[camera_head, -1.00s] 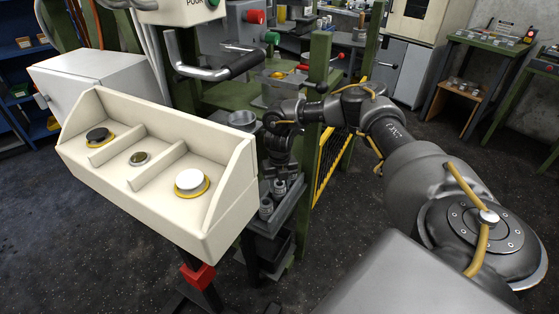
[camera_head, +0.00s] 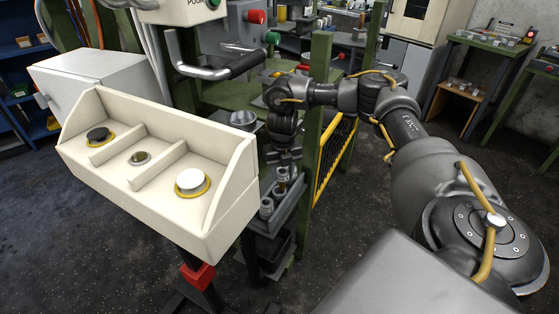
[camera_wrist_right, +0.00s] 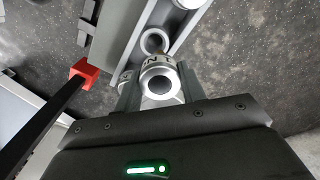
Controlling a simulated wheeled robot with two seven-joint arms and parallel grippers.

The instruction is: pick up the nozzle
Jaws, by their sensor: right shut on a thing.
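My right gripper (camera_head: 284,168) points down above a grey tray (camera_head: 292,208). It is shut on a metal nozzle (camera_head: 283,176), a short silver ring-topped piece. In the right wrist view the nozzle (camera_wrist_right: 160,82) sits upright between the two fingers (camera_wrist_right: 160,92), with dark lettering on its side and a round opening facing the camera. Other similar nozzles (camera_head: 267,206) stand in the tray below. One of them (camera_wrist_right: 154,41) shows just beyond the held one in the wrist view. My left gripper is not in view.
A cream control box (camera_head: 160,205) with buttons stands left of the tray, on a post with a red clamp (camera_head: 198,274). A green post (camera_head: 312,130) and a yellow guard fence (camera_head: 334,158) stand just right of the gripper. Open floor lies further right.

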